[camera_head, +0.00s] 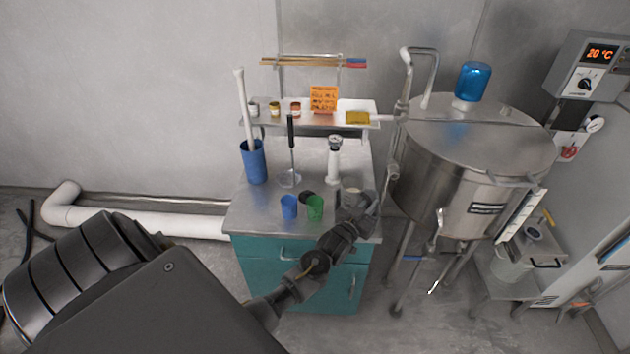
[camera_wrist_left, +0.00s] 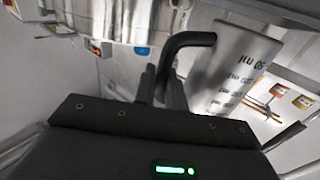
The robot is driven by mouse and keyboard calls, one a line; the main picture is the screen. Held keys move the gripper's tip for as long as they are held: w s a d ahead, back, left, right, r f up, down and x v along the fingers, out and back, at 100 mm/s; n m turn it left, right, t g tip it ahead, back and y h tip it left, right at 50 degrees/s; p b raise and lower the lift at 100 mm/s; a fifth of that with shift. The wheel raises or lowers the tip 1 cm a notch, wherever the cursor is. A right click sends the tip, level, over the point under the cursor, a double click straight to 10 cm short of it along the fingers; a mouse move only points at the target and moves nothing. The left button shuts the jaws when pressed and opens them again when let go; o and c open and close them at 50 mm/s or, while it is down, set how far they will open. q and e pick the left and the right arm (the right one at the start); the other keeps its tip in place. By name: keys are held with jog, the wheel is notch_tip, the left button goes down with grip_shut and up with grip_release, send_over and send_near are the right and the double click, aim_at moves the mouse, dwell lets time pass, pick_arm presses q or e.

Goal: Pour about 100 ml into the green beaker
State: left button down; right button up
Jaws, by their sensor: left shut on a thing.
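The green beaker (camera_head: 315,208) stands upright on the steel top of the teal cabinet, right of the blue beaker (camera_head: 289,207). My left gripper (camera_head: 347,216) is right of the green beaker, near the counter's front right corner. It is shut on the black handle (camera_wrist_left: 190,41) of a grey metal measuring cup (camera_wrist_left: 234,68) with ml marks. In the head view the cup (camera_head: 352,194) is partly hidden by my gripper. Its contents do not show, and I cannot tell its exact tilt. My right gripper is not in view.
A tall blue container (camera_head: 253,163), a whisk-like tool (camera_head: 291,150) and a white grinder-like device (camera_head: 334,160) stand behind the beakers. A small dark cup (camera_head: 306,196) lies close behind them. A large steel tank (camera_head: 475,160) stands to the right. A shelf (camera_head: 225,112) holds jars.

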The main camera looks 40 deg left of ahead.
aim_at(360, 196)
pick_arm(q)
jog(key=shift+a+r, duration=0.1)
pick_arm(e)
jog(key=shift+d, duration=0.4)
